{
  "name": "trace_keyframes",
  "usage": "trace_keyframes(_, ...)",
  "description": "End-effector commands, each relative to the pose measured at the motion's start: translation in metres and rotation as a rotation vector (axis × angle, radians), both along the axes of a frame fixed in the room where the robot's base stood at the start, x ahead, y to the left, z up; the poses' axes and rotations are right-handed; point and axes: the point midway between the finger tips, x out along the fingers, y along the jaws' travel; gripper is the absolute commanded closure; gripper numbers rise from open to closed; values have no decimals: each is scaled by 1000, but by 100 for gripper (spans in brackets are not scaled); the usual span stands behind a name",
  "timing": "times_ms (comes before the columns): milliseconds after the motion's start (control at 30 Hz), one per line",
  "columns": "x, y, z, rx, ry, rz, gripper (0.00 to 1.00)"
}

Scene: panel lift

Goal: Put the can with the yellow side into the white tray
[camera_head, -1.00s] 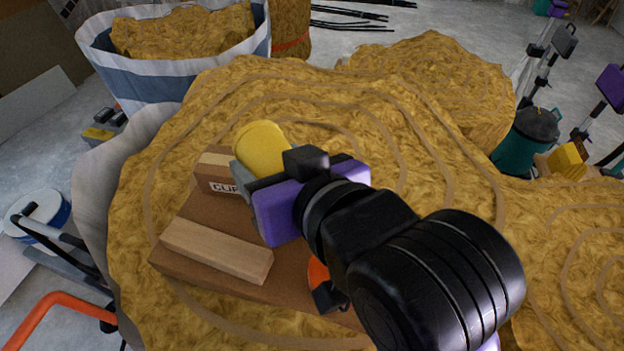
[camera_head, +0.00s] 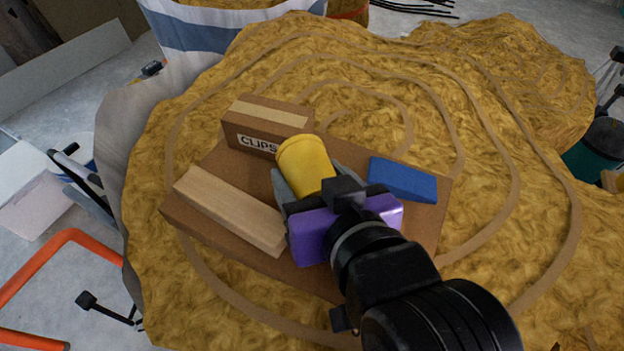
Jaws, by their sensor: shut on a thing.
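The can with the yellow side (camera_head: 305,166) is between the fingers of my gripper (camera_head: 307,188), which is shut on it. The can stands out above the brown board (camera_head: 235,240), beside the box marked CLIPS; I cannot tell whether it touches the board. My gripper's purple body and black wrist hide the lower part of the can and part of the board. I cannot make out the white tray for certain; a white box-like thing (camera_head: 38,190) is on the floor at the far left.
On the board are the CLIPS box (camera_head: 262,122), a wooden block (camera_head: 230,208) and a blue block (camera_head: 403,179). Yellow-brown fibrous heaps (camera_head: 500,200) surround the board. An orange tube frame (camera_head: 60,250) stands at the lower left. A striped bag (camera_head: 215,28) is at the back.

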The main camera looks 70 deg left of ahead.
Motion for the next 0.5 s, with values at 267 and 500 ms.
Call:
trace_keyframes(267,0,0,0,2,-1,0,100)
trace_keyframes(500,0,0,-2,0,0,0,16)
